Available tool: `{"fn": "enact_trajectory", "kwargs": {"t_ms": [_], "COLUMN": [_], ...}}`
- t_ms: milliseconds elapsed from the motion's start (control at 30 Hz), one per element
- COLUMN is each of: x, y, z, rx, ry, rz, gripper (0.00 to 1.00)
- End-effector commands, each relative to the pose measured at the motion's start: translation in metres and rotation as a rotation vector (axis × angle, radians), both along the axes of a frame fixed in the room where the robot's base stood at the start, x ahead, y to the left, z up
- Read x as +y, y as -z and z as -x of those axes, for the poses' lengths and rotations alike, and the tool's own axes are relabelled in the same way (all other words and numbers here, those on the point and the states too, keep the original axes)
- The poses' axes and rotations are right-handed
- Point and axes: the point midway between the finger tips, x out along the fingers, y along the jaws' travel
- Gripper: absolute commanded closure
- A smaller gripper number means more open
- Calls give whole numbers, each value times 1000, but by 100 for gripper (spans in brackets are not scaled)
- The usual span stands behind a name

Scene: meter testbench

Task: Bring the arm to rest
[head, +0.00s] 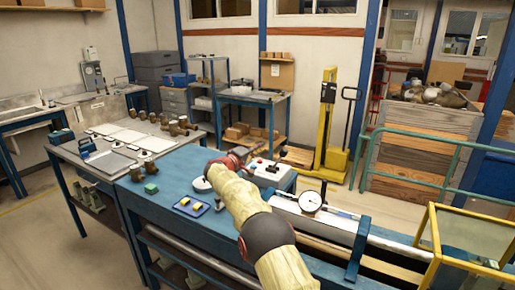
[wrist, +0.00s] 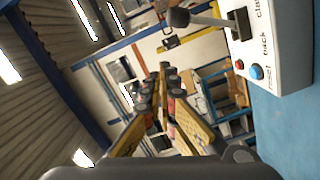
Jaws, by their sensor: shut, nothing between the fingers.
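My arm reaches from the lower edge of the head view over the blue bench (head: 160,215). My gripper (head: 240,153) is above the bench, beside the white control box (head: 268,174). In the wrist view my gripper (wrist: 165,72) has its fingers together with nothing between them. The control box (wrist: 268,45) stands to the right of the fingers there, with a lever, a red button and a blue button. Whether the gripper touches the box cannot be told in the head view.
A dial gauge (head: 310,201) stands on the fixture right of my arm. A blue tray with yellow pieces (head: 191,207) and a green block (head: 151,188) lie to the left. A yellow-framed guard (head: 470,240) is at the lower right. Open floor lies behind the bench.

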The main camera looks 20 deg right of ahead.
Motion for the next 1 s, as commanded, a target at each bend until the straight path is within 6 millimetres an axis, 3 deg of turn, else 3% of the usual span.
{"fn": "enact_trajectory", "kwargs": {"t_ms": [567,667,767,1000], "x": [2,-6,-17,-32], "y": [-6,-21,-37,-64], "z": [10,28,59,161], "rx": [5,23,59,159], "ry": [6,21,43,83], "rz": [-17,-61,-134,-346], "gripper": [100,100,100,100]}}
